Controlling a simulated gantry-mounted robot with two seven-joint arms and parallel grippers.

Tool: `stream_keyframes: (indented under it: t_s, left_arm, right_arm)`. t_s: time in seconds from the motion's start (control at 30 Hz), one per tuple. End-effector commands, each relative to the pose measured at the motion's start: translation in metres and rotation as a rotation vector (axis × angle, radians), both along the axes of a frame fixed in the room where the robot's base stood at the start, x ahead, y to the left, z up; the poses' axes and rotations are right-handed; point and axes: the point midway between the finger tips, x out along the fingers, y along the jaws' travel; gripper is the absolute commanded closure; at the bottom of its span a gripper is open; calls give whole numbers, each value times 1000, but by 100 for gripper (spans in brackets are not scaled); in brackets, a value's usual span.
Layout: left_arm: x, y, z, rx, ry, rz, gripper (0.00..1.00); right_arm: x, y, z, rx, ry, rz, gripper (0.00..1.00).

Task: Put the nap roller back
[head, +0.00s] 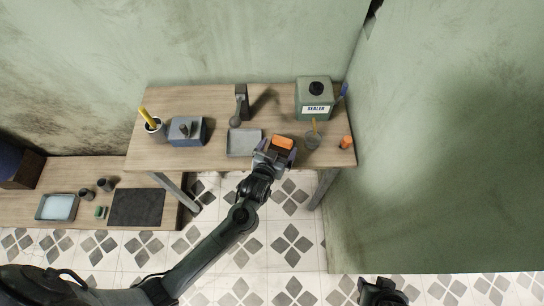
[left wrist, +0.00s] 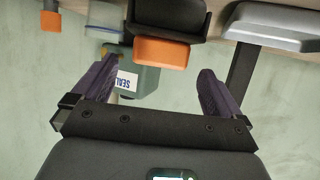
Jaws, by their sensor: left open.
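No item is plainly recognisable as the nap roller. An orange block (head: 283,143) lies at the front of the wooden table; in the left wrist view the orange block (left wrist: 161,53) adjoins a black body (left wrist: 168,14). My left gripper (head: 273,156) is open at the table's front edge, right by this block. In the left wrist view its purple-grey fingers (left wrist: 157,90) are apart with nothing held between them, and the block shows beyond them. A dark upright stand with a grey rounded piece (head: 236,115) stands behind the grey tray. My right gripper (head: 381,292) shows partly at the bottom edge; its jaws are unclear.
The grey tray (head: 243,142) lies left of my left gripper. A green SEALER can (head: 314,105), a clear cup (head: 312,140) and an orange-topped item (head: 345,142) are to the right. A wall bounds the right.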

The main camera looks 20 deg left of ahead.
Motion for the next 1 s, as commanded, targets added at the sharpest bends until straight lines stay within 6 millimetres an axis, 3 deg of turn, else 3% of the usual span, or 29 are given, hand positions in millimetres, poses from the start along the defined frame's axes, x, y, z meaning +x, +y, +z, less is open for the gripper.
stream_keyframes:
  t_s: [0.1,0.33,0.57,0.67,0.77,1.0]
  left_arm:
    - [-20,-1,9,0,1,-1,0]
    - [-45,-3,19,1,-1,-1,0]
    - [-59,-2,20,-10,38,-12,0]
    - [-76,2,16,-29,127,-43,0]
    - [-105,7,13,-46,262,-87,0]
    - [-197,29,19,-7,623,-181,0]
  right_arm:
    - [0,0,5,2,0,-2,57]
    - [0,1,8,7,0,-4,57]
    - [0,2,9,9,0,-6,57]
    - [0,2,9,9,0,-6,57]
    - [0,2,9,9,0,-6,57]
    - [0,1,8,7,0,-4,57]
